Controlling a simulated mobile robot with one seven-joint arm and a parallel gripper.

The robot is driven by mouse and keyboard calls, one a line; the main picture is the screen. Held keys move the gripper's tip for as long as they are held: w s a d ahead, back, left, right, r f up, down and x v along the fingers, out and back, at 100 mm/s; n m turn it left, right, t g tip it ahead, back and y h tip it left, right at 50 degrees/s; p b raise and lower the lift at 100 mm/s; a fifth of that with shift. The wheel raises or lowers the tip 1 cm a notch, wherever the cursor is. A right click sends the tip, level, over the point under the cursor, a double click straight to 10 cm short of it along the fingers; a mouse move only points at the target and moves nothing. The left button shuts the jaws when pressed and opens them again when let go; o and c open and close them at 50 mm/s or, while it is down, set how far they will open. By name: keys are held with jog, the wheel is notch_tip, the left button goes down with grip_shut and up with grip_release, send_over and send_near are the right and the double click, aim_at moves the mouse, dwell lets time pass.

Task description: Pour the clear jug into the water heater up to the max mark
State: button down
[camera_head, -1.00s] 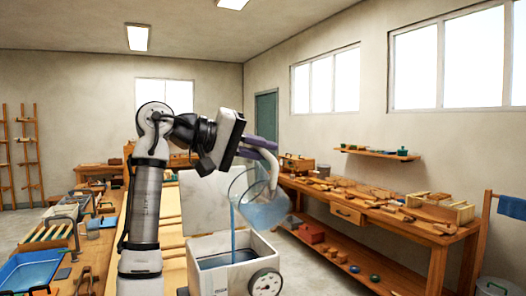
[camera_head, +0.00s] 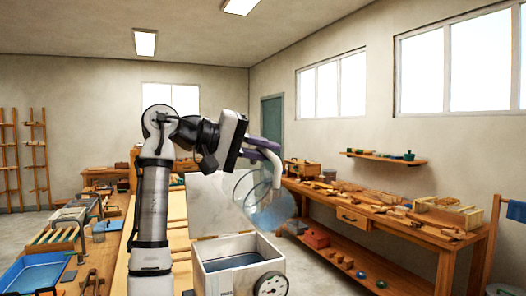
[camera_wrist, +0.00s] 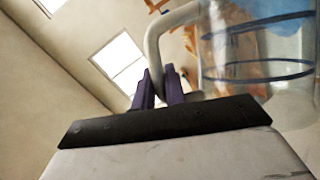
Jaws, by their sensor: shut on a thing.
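My gripper (camera_head: 262,150) is shut on the handle of the clear jug (camera_head: 240,188). The jug is tilted over the water heater, with blue water gathered in its lower right part. No stream shows falling from it now. In the wrist view the purple fingers (camera_wrist: 160,90) close on the pale handle, and the jug (camera_wrist: 260,60) shows blue bands. The water heater (camera_head: 262,245) is an open white box with dark blue water inside and a round dial (camera_head: 271,286) on its front. I cannot make out the max mark.
A hinged pale lid (camera_head: 212,205) stands up behind the heater. A long wooden bench (camera_head: 400,225) with tools runs along the right wall. A blue tray (camera_head: 35,275) and other items lie on the left.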

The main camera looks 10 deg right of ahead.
aim_at(284, 193)
jog(key=s+d+f+m+b, duration=0.1)
jog(key=s+f+m+t+y+b, duration=0.1)
jog(key=s+f+b, duration=0.1)
jog(key=s+d+f+m+y+b, duration=0.1)
jog(key=f+m+b, duration=0.1)
jog(key=shift+s+d+f+t, duration=0.15)
jog(key=shift+s+d+t, duration=0.15)
jog(key=shift+d+t, duration=0.1)
jog(key=shift+s+d+f+m, duration=0.15)
jog(key=shift+s+f+m, duration=0.05)
jog(key=shift+s+m, duration=0.1)
jog(key=f+m+t+b, duration=0.1)
jog(key=f+b, duration=0.1)
jog(key=f+m+t+y+b, duration=0.1)
jog(key=f+b, duration=0.1)
jog(key=f+m+b, duration=0.2)
jog(key=f, duration=0.1)
jog(key=shift+s+d+f+t+y, duration=0.1)
jog(key=shift+s+d+t+y, duration=0.05)
jog(key=shift+s+t+y, duration=0.2)
jog(key=shift+f+m+t, duration=0.25)
jog(key=shift+f+m, duration=0.15)
